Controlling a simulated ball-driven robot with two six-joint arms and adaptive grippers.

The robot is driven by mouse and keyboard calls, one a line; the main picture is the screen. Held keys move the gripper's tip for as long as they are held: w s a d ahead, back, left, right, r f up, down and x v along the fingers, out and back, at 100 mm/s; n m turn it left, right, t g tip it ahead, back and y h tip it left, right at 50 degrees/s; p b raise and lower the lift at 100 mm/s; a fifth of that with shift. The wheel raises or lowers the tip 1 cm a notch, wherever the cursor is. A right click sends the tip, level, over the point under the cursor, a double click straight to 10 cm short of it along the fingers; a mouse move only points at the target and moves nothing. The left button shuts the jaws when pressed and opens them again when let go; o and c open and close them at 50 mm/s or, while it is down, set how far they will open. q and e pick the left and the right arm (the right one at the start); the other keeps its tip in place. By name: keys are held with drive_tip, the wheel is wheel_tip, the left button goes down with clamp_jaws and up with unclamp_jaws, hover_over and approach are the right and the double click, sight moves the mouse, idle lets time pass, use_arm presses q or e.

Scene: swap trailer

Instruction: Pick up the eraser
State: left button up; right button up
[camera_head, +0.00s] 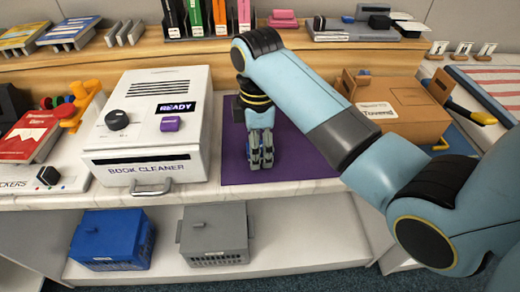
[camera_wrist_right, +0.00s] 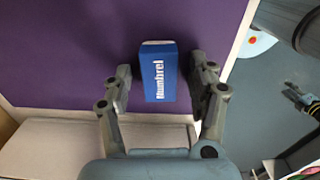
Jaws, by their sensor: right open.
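The eraser (camera_wrist_right: 159,78) is a small block with a blue sleeve, white lettering and a pale end. In the right wrist view it lies on the purple mat (camera_wrist_right: 60,50), between the two fingers of my right gripper. The fingers are open, with a gap on each side of the eraser. In the head view my right gripper (camera_head: 261,160) points down over the purple mat (camera_head: 300,165), and I cannot make out the eraser there.
A white book cleaner (camera_head: 150,130) stands left of the mat. A brown cardboard box (camera_head: 395,100) is to the right. A wooden shelf (camera_head: 270,48) with books and small items runs behind. Blue and grey baskets sit on the lower shelf.

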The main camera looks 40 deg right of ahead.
drive_tip(key=c, duration=1.1)
drive_tip(key=shift+c, duration=0.2)
drive_tip(key=shift+r, duration=0.55)
wheel_tip(320, 180, up, 3)
drive_tip(key=shift+f, duration=0.15)
drive_tip(key=s+d+r+p, duration=0.2)
drive_tip(key=s+r+p, duration=0.2)
drive_tip(key=s+r, duration=0.3)
drive_tip(key=s, duration=0.4)
drive_tip(key=shift+s+r, duration=0.15)
drive_tip(key=shift+s, duration=0.1)
